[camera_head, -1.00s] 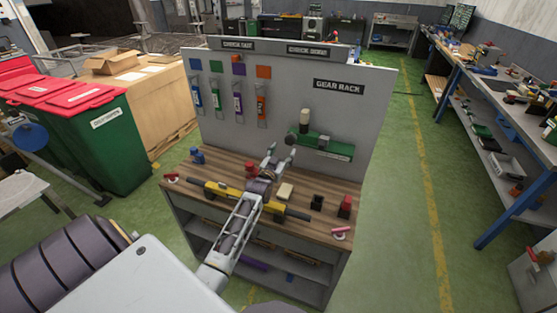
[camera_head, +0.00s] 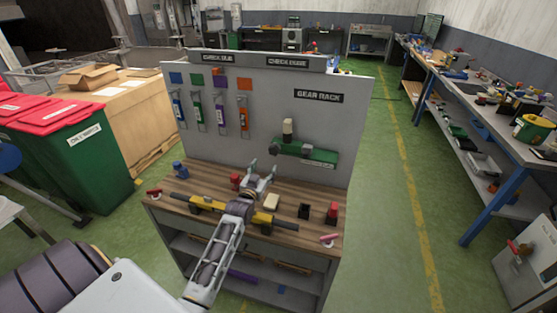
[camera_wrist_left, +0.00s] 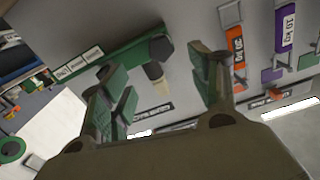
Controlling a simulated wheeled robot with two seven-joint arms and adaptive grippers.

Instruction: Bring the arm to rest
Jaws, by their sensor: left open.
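My left arm (camera_head: 215,255) reaches in from the lower left over the workbench. My left gripper (camera_head: 262,172) is open and empty above the bench, in front of the upright panel. In the left wrist view the fingers (camera_wrist_left: 160,90) stand wide apart with nothing between them touching either one. Behind them a green shelf (camera_wrist_left: 110,62) on the panel carries a dark, pale-ended piece (camera_wrist_left: 155,70). The green shelf also shows in the head view (camera_head: 318,156). My right gripper is not in view.
The bench (camera_head: 165,203) holds a yellow-and-black bar (camera_head: 270,218), a cream block (camera_head: 271,202), a red piece (camera_head: 332,212) and a blue piece (camera_head: 180,169). Coloured tools hang on the panel (camera_head: 300,120). Green bins with red lids (camera_head: 92,150) stand left.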

